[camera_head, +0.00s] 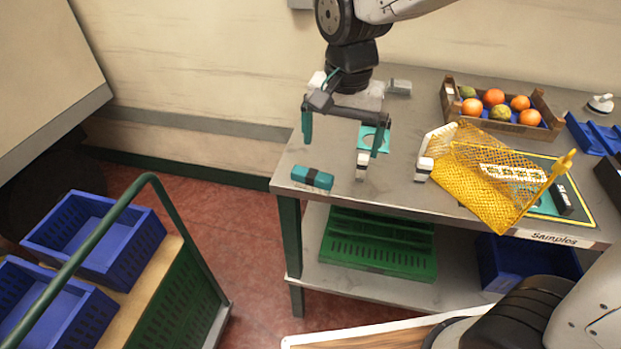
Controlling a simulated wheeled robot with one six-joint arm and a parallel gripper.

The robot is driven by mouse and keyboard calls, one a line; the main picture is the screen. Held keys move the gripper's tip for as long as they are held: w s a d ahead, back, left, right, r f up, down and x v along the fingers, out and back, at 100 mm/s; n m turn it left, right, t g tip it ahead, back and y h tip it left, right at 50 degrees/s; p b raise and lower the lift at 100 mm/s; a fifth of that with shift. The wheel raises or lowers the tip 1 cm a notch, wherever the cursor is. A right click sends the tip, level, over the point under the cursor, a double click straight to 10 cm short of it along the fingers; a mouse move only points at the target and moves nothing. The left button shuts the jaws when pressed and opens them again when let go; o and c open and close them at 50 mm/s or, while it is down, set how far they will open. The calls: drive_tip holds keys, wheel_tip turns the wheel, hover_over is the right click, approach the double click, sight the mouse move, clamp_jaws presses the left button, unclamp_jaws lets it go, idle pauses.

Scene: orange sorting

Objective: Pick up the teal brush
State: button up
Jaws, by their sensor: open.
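The teal brush (312,178), a small teal block with a dark band, lies near the left front corner of the grey table (400,190). My gripper (342,142) hangs above the table with its two teal-tipped fingers wide apart and nothing between them. It appears above and slightly to the right of the brush, apart from it. The brush is in plain view; its bristles cannot be made out.
A teal square (374,138) and a small white-topped item (361,167) are close to my right finger. A yellow mesh basket (484,180) stands tilted at right. A wooden crate (503,122) of fruit is behind. A cart with blue bins (95,240) stands left.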

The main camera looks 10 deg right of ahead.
hover_over(312, 173)
wheel_tip(312, 173, down, 3)
drive_tip(key=shift+f+m, duration=0.15)
drive_tip(key=shift+m, duration=0.25)
wheel_tip(312, 173, down, 8)
drive_tip(key=shift+r, duration=0.15)
drive_tip(key=c, duration=0.9)
